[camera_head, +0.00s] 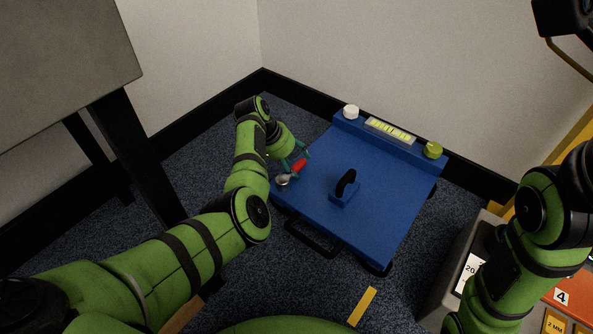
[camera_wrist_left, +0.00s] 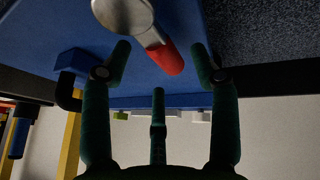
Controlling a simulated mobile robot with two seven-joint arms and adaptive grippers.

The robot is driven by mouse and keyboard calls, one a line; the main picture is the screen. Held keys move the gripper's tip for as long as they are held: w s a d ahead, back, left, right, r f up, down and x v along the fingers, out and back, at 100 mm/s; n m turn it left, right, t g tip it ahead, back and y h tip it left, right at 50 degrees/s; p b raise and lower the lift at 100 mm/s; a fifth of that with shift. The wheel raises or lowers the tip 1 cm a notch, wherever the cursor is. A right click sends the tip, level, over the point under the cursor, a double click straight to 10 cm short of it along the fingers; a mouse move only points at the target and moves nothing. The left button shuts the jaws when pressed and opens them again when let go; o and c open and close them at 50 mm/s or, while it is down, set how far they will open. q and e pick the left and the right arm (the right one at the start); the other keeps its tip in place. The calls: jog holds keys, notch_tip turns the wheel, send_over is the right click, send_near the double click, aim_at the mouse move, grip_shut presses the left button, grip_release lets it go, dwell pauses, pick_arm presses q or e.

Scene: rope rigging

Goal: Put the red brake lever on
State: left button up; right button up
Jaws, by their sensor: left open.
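The red brake lever (camera_head: 300,165) sits on the left edge of a blue machine (camera_head: 340,215), with a silver round hub (camera_head: 283,180) at its near end. In the left wrist view the red grip (camera_wrist_left: 166,59) and silver hub (camera_wrist_left: 124,14) are seen close up. My left gripper (camera_head: 295,158) is at the lever. Its teal fingers (camera_wrist_left: 160,50) are open, with the red grip between the two outer fingertips and a gap on each side. A third finger shows below. My right arm shows at the right, but its gripper is out of view.
The blue machine has a black upright handle (camera_head: 346,183), a white knob (camera_head: 351,112), a lit panel (camera_head: 391,131) and a yellow-green knob (camera_head: 433,150). A grey table (camera_head: 65,50) stands at left. A grey box (camera_head: 455,265) stands at right. Walls are close behind.

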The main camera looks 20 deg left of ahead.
pick_arm(q)
jog(key=shift+b+x, duration=0.4)
jog(key=shift+x, duration=0.4)
grip_shut()
